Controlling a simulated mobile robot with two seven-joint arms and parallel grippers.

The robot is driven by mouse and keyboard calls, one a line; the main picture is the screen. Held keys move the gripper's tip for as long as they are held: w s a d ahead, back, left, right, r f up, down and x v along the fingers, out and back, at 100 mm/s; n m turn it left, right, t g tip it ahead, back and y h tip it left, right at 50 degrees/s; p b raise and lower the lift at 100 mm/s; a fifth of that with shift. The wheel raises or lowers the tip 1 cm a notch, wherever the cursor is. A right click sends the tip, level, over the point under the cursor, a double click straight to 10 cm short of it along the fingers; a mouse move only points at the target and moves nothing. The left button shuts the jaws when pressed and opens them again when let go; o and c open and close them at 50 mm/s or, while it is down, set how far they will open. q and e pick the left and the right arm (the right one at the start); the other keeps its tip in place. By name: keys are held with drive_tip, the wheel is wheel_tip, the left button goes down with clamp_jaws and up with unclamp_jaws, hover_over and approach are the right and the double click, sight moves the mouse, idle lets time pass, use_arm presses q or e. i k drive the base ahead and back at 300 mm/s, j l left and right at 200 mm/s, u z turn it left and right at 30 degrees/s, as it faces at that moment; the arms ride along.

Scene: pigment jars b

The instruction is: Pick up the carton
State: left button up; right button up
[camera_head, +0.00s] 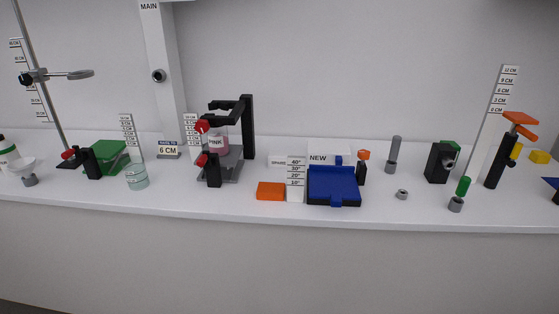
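I cannot tell for sure which thing is the carton. A white block or panel marked NEW (319,159) stands behind the blue tray (333,188), which hides its lower part. An orange box-like block (270,191) lies near the front edge of the white bench, left of a small white scale marked in degrees (296,180). A jar labelled PINK (216,143) sits in a black stand (247,125). Neither of my grippers is in view.
The white bench (400,213) runs across the view, with a wall behind. A ring stand (58,75), green block (110,157) and glass dish (137,177) are left. A black block (439,163) and an orange-topped post (497,160) are right.

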sight(277, 159)
drive_tip(key=i+l+z, duration=0.2)
drive_tip(key=i, duration=0.25)
drive_tip(key=j+z, duration=0.1)
drive_tip(key=z, duration=1.05)
